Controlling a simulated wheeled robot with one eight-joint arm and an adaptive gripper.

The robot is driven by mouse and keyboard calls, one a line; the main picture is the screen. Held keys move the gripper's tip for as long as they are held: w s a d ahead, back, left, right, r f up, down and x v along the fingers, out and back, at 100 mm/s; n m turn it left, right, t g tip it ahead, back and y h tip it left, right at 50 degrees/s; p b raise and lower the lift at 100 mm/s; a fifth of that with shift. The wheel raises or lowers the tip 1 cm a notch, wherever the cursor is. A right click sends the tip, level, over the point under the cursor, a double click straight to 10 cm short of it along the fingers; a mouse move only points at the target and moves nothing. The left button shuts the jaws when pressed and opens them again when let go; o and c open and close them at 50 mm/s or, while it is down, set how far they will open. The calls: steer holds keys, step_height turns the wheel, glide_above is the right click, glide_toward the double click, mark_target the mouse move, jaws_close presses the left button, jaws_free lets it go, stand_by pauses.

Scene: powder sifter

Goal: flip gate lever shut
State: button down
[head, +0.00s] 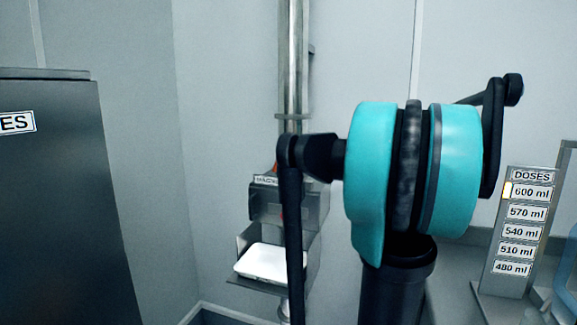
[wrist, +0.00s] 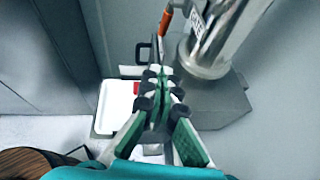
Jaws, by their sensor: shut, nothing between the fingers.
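The gate lever (wrist: 166,20) shows as an orange-red bar near the top of the wrist view, beside the metal pipe with a GATE label (wrist: 197,25). In the head view a small orange-red part (head: 275,208) shows at the sifter, partly hidden behind my arm. My gripper (wrist: 158,73) has its green and black fingers closed together, with nothing held. In the wrist picture its tips appear just below the lever's lower end; I cannot tell whether they touch. My gripper is not visible in the head view.
A white tray (head: 262,264) sits in the metal bay under the sifter. A grey cabinet (head: 60,200) stands at left. A DOSES board (head: 517,235) lists several volumes at right, with a marker beside 600 ml. The wall is close behind the pipe (head: 293,60).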

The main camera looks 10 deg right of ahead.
stand_by(0.4)
glide_toward(277, 163)
steer(key=shift+w+a+f, duration=1.85)
steer(key=shift+w+f, duration=0.2)
steer(key=shift+f, duration=0.05)
